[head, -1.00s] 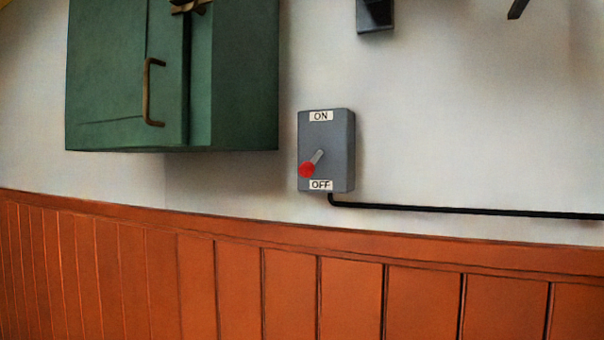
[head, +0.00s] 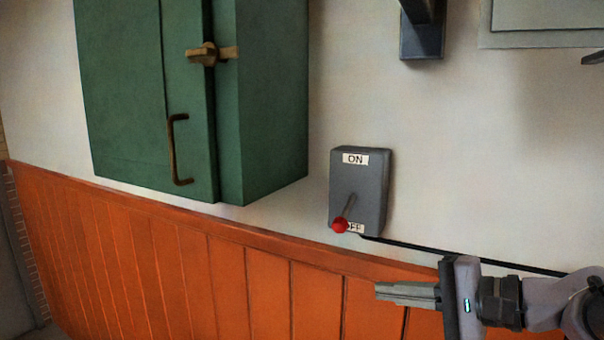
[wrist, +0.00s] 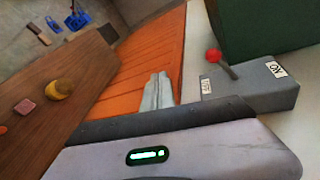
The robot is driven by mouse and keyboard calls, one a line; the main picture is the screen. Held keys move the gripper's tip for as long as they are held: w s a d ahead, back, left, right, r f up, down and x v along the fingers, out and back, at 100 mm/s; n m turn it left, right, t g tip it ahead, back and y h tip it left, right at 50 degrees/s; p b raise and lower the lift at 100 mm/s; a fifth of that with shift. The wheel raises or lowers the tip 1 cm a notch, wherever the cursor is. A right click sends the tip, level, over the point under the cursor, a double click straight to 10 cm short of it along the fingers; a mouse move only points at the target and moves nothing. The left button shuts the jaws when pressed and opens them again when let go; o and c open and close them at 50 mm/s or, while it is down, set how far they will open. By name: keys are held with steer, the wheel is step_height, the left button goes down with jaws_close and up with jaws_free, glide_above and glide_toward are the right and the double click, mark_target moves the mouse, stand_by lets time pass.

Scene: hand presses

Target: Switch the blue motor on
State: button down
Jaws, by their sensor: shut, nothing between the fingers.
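A grey switch box (head: 374,192) is on the white wall, with an ON label (head: 355,159) at its top and an OFF label at its bottom. Its lever has a red knob (head: 340,226) and points down, partly covering the OFF label. The box (wrist: 262,88) and red knob (wrist: 213,56) also show in the wrist view. My gripper (head: 380,292) is shut and empty, below and right of the box, apart from the lever. Its closed fingers (wrist: 158,90) show in the wrist view. I cannot identify a blue motor.
A green cabinet (head: 265,100) with a brass latch hangs left of the switch. A black cable (head: 450,254) runs right from the box. Orange panelling (head: 265,290) covers the lower wall. The wrist view shows a wooden surface (wrist: 100,65) with small items, and blue objects (wrist: 76,18) beyond.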

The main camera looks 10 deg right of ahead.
mark_target(379, 226)
steer(key=w+d+r+m+t+p, duration=0.1)
steer(key=w+d+r+t+p, duration=0.1)
steer(key=d+r, duration=0.5)
steer(key=shift+w+d+m+t, duration=0.25)
steer(key=shift+w+m+t, duration=0.05)
steer(key=shift+t, duration=0.3)
steer(key=p+x, duration=0.2)
steer(key=x, duration=0.8)
steer(key=shift+w+a+r, duration=0.1)
steer(key=shift+a, duration=0.05)
steer(key=a, duration=0.1)
steer(key=s+a, duration=0.1)
steer(key=a+p, duration=0.1)
steer(key=shift+s+a+r, duration=0.2)
steer(key=shift+s+r, duration=0.05)
steer(key=shift+s, duration=0.1)
steer(key=shift+s+r, duration=0.1)
steer(key=shift+r, duration=0.05)
